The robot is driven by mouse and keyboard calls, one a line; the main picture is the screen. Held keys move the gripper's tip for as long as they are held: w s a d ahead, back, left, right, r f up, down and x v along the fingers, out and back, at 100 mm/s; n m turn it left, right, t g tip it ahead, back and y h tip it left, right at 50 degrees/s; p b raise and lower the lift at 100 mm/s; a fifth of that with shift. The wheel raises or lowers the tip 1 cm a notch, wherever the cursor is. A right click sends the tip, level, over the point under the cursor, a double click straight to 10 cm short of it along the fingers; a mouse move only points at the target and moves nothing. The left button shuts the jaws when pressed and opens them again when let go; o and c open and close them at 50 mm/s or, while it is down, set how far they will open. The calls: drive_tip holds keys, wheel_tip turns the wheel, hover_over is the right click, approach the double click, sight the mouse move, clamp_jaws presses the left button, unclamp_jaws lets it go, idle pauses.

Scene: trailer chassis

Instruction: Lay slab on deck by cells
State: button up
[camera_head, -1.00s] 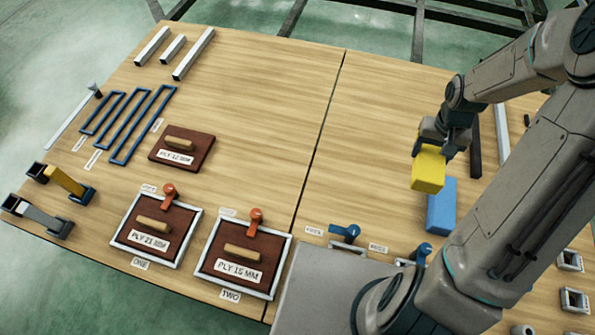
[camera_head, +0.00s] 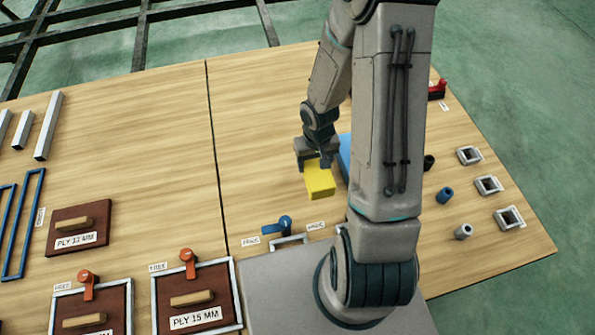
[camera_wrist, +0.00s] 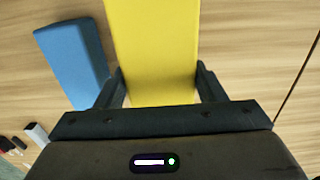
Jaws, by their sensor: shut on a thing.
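My gripper (camera_head: 318,158) is shut on a yellow block (camera_head: 320,182), over the right-hand board of the wooden deck (camera_head: 255,130). In the wrist view the yellow block (camera_wrist: 150,50) sits between the two fingers and runs out of the top of the picture. A blue block (camera_head: 344,155) lies just right of it in the head view, mostly hidden behind my arm. The blue block (camera_wrist: 73,62) shows in the wrist view, left of the yellow one and apart from it. I cannot tell how high the yellow block is held.
Brown ply slabs with wooden handles include PLY 12 MM (camera_head: 80,230) and the framed PLY 15 MM (camera_head: 195,300). A blue clamp (camera_head: 278,226) stands at the front. Square sockets (camera_head: 488,185) and short cylinders (camera_head: 444,195) lie at right. The deck left of my gripper is clear.

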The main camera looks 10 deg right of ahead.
drive_tip(key=w+a+f, duration=0.2)
drive_tip(key=a+f, duration=0.1)
drive_tip(key=shift+w+a+b, duration=0.3)
drive_tip(key=shift+w+b, duration=0.1)
drive_tip(key=shift+f+b, duration=0.75)
drive_tip(key=shift+f, duration=1.15)
drive_tip(key=shift+f, duration=0.15)
drive_tip(key=o, duration=1)
